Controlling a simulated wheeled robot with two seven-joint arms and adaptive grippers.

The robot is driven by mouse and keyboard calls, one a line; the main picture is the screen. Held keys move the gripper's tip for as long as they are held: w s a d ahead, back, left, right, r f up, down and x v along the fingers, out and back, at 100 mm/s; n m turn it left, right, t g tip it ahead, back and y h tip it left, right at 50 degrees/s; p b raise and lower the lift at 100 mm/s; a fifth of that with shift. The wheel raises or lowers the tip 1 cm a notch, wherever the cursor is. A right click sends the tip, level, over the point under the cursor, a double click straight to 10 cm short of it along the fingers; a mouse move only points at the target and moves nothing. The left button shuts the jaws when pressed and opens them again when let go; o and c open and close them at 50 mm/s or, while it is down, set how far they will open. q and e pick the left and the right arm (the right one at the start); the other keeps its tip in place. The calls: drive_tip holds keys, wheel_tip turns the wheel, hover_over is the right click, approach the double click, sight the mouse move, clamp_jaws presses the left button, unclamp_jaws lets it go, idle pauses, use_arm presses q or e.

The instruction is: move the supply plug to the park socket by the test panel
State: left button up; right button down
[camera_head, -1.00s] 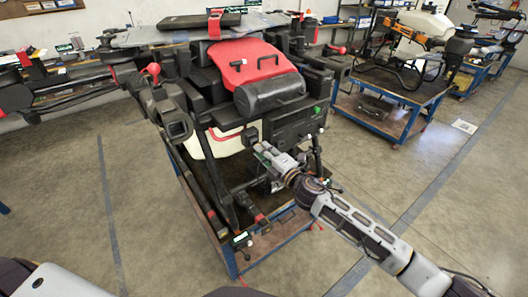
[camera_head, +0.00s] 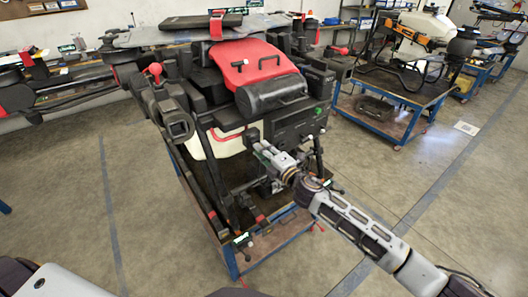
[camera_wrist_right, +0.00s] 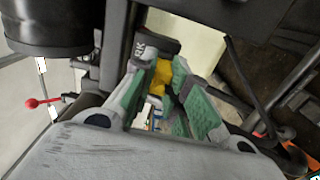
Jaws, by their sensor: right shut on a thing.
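My right gripper (camera_head: 258,149) is at the front of the large drone, just below a dark box (camera_head: 296,122) with a small green light. In the right wrist view, the green-padded fingers of my right gripper (camera_wrist_right: 160,96) are closed around a yellow piece (camera_wrist_right: 160,77), which may be the supply plug. The fingers hide much of it. A dark block with pale lettering (camera_wrist_right: 154,47) sits directly beyond the fingertips. I cannot tell whether the yellow piece touches it. I cannot make out the park socket or identify the test panel with certainty. My left gripper is not in view.
The drone's white tank (camera_head: 222,143) and black legs are close to my right gripper. The drone stands on a blue-framed cart (camera_head: 283,235). A red-knobbed lever (camera_wrist_right: 38,103) shows in the wrist view. Open floor (camera_head: 385,165) lies to the right.

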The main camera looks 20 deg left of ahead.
drive_tip(key=shift+w+a, duration=0.4)
drive_tip(key=shift+a, duration=0.1)
idle(0.3)
drive_tip(key=c, duration=1.3)
unclamp_jaws()
drive_tip(key=shift+s+d, duration=0.15)
drive_tip(key=shift+v, duration=5.8)
drive_tip(key=shift+m, duration=0.4)
